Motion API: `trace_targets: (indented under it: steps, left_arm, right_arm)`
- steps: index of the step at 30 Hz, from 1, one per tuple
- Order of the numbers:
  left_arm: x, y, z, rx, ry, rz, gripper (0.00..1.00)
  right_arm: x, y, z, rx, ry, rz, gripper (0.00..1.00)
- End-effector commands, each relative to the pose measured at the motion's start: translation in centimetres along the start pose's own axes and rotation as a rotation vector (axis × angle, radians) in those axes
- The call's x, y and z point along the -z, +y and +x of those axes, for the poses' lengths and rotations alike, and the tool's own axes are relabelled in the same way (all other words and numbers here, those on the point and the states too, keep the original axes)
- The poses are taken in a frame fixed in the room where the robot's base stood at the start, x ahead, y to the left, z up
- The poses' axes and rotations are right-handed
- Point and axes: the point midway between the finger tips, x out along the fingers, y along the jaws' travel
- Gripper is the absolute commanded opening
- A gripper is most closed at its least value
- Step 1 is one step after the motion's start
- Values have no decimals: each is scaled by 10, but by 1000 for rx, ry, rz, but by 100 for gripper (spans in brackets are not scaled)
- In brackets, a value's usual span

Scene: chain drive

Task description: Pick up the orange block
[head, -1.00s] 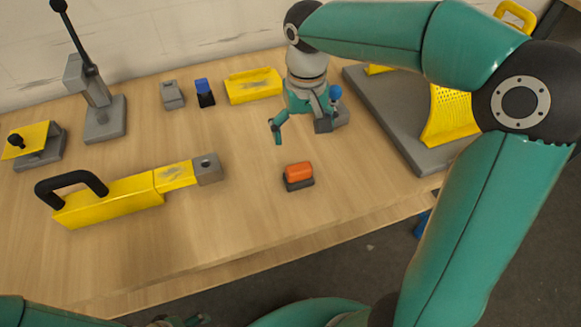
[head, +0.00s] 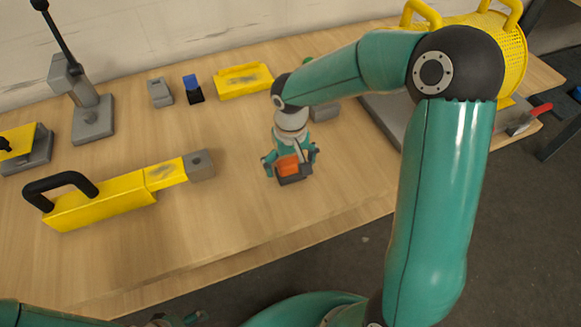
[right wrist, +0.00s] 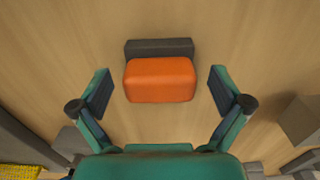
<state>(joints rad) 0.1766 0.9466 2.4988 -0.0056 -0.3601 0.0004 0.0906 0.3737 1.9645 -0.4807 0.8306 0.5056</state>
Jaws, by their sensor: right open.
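The orange block (head: 288,165) sits on a dark grey base (head: 294,179) on the table. In the right wrist view the orange block (right wrist: 160,80) lies centred ahead of the jaws, with the dark grey base (right wrist: 158,48) showing behind it. My right gripper (head: 290,158) is directly above the block in the head view, its fingers on either side. In the right wrist view my right gripper (right wrist: 160,93) is open, with a gap between each finger and the block. At the bottom left of the head view, part of my left arm shows; its jaws cannot be made out clearly.
A yellow tool with a black handle (head: 105,205) lies left of the block. A yellow tray (head: 244,80), a blue-topped piece (head: 193,88) and a grey block (head: 160,92) stand behind. A yellow perforated guard (head: 500,50) is at the back right. The table front is clear.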

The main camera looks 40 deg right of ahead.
Motion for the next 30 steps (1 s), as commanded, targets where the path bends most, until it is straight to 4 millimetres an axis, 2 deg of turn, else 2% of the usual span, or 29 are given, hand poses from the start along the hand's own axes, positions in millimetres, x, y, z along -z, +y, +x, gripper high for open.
trace_targets:
  steps: [4, 12, 24, 30]
  left_arm:
    - [0, 0, 0, 0, 0, 0, 68]
    - [0, 0, 0, 0, 0, 0, 68]
    - [0, 0, 0, 0, 0, 0, 68]
    - [0, 0, 0, 0, 0, 0, 68]
  right_arm:
    - [0, 0, 16, -1, -2, 0, 100]
    - [0, 0, 18, 0, 1, -1, 98]
    - [0, 0, 18, 0, 1, 0, 32]
    - [0, 0, 17, 0, 1, 0, 32]
